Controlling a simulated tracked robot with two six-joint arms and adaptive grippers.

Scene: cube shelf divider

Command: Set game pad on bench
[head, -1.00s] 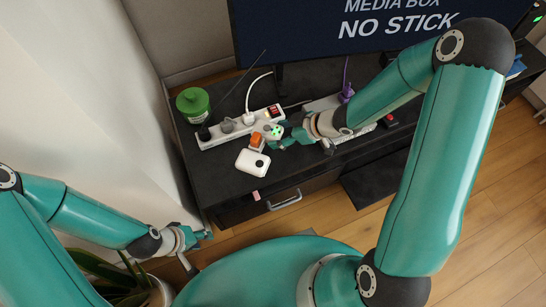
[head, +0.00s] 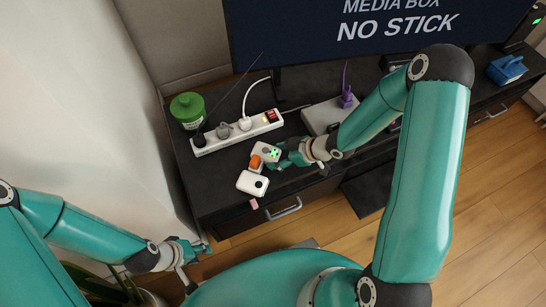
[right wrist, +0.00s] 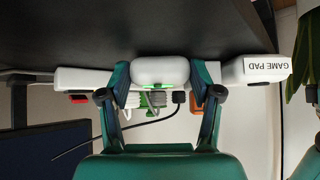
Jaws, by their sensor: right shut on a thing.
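The game pad looks like a white body with a black stick on one end (head: 252,184), an orange middle part and a green-lit end (head: 268,151). In the right wrist view its flat end (right wrist: 262,69) carries the words GAME PAD. My right gripper (head: 284,158) is shut on the rounded green-lit end, which sits between the fingers (right wrist: 160,78) in the wrist view. The pad is over the dark bench (head: 212,180) near its front edge; whether it touches is unclear. My left gripper (head: 199,262) is open and empty, low, off the bench's left front corner.
A white power strip (head: 218,140) with plugs lies behind the pad. A green container (head: 188,110) stands at the back left. A grey box (head: 318,117) with a purple plug is behind my right arm. A blue item (head: 507,69) is far right. The bench's left front is clear.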

